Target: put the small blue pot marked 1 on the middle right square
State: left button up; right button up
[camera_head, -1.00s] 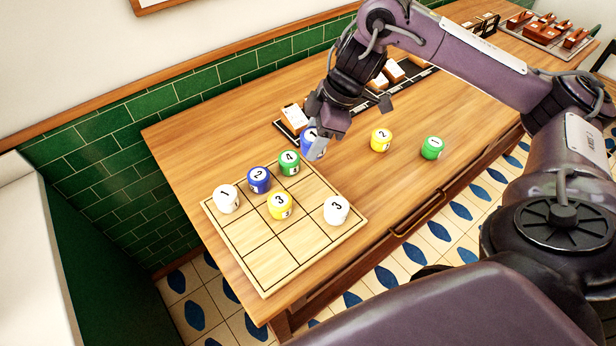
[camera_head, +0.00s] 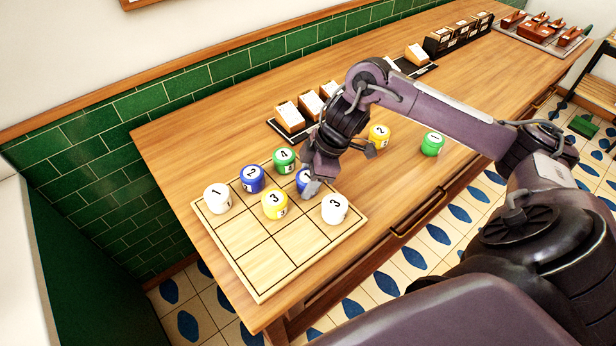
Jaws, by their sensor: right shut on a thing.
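The small blue pot marked 1 (camera_head: 302,181) is between the fingers of my right gripper (camera_head: 311,180), which is shut on it and hides much of it. It is at the middle right square of the wooden grid board (camera_head: 238,241), between the green pot marked 4 (camera_head: 284,160) and the white pot marked 3 (camera_head: 335,208). I cannot tell whether it touches the board. The yellow pot marked 3 (camera_head: 274,204) is on the square to its left. My left gripper is out of view.
A blue pot marked 2 (camera_head: 252,179) and a white pot marked 1 (camera_head: 217,198) stand on the board's far row. Off the board are a yellow pot (camera_head: 379,136) and a green pot (camera_head: 433,143). Card boxes (camera_head: 289,117) stand behind.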

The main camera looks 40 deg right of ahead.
jog(key=shift+f, duration=0.1)
jog(key=o, duration=1.1)
jog(key=shift+c, duration=0.2)
jog(key=shift+d+r, duration=0.1)
jog(key=shift+r, duration=0.35)
jog(key=p+v, duration=0.2)
jog(key=v, duration=0.9)
jog(key=shift+r, duration=0.2)
jog(key=shift+s, duration=0.1)
